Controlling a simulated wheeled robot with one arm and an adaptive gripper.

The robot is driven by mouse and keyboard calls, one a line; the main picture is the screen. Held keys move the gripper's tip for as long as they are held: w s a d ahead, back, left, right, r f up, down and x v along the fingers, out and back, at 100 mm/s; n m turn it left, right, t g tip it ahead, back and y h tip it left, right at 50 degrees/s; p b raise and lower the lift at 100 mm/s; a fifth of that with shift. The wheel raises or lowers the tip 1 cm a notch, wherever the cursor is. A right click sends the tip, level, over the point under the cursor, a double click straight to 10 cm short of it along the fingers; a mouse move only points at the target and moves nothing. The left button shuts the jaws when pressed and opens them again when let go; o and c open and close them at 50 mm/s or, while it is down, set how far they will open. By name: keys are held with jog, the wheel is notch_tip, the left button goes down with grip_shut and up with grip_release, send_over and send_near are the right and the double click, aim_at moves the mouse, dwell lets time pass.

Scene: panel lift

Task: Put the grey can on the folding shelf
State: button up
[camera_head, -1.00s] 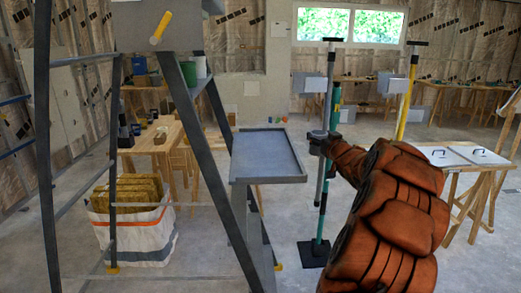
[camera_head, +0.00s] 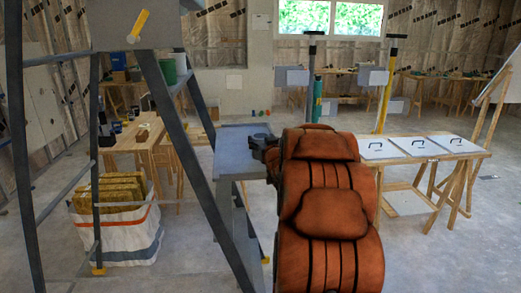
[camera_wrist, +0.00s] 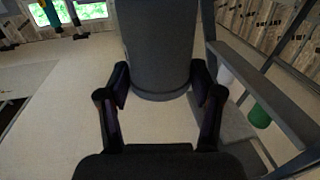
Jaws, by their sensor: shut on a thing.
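The grey can (camera_wrist: 160,45) is a dark grey cylinder held between the two fingers of my gripper (camera_wrist: 160,86) in the wrist view. My gripper (camera_head: 264,146) also shows as a small dark shape in the head view, at the right edge of the folding shelf (camera_head: 228,138). My orange-sleeved arm hides most of that area, and I cannot make out the can there. The shelf is a flat grey tray on the right side of the stepladder (camera_head: 165,110); its visible part looks empty. I cannot tell the height of the can above it.
A white bag of yellow blocks (camera_head: 118,225) stands at left. A table with white panels (camera_head: 430,147) is at right.

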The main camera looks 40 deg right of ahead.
jog(key=shift+w+a, duration=0.2)
jog(key=shift+a, duration=0.15)
notch_tip(320, 180, down, 2)
jog(key=shift+d+f+p, duration=0.1)
jog(key=shift+f+p, duration=0.1)
jog(key=shift+p, duration=0.5)
jog(key=shift+f, duration=0.55)
jog(key=shift+f, duration=0.2)
jog(key=o, duration=1.3)
jog(key=shift+r, duration=0.1)
